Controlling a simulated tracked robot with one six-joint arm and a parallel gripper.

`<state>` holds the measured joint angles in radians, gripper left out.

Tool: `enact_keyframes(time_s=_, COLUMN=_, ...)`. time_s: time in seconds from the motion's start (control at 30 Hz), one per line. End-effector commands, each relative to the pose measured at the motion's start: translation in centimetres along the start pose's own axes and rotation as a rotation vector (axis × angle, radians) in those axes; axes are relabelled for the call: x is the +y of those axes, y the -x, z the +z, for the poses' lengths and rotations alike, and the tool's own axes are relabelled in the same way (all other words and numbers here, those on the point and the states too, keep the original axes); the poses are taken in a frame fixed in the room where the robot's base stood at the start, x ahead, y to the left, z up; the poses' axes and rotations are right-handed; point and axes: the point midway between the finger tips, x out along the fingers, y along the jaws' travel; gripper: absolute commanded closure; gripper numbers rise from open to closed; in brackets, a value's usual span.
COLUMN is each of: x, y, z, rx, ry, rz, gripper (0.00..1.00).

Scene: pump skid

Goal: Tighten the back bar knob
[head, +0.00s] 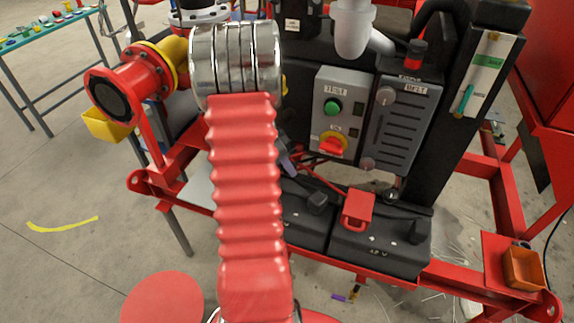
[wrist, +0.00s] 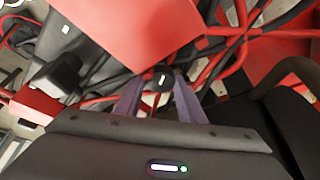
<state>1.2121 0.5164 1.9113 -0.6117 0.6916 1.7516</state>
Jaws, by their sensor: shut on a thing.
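In the wrist view, a small round black knob (wrist: 162,78) with a white mark on top sits between the two purple-grey fingertips of my gripper (wrist: 160,92). The gripper is shut on this knob. I cannot tell from this view whether it is the back one of the bar knobs. In the head view, my gripper (head: 287,163) is mostly hidden behind my red ribbed arm, low beside the black batteries (head: 375,247). The knob and the bar under it cannot be made out there.
A red plate (wrist: 120,30) stands close above the fingers in the wrist view, with red and black cables around. In the head view, a control box (head: 340,112) and vented grey panel (head: 402,125) rise behind the batteries. A red terminal cover (head: 357,208) sits to the right.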

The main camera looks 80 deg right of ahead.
Motion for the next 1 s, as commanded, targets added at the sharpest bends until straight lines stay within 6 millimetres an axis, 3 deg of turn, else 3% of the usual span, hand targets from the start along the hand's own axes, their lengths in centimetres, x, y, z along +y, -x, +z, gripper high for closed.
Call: enact_keyframes(time_s=1.0, x=0.54, y=-0.11, z=-0.37, rx=0.002, ry=0.593, rz=-0.249, gripper=0.87)
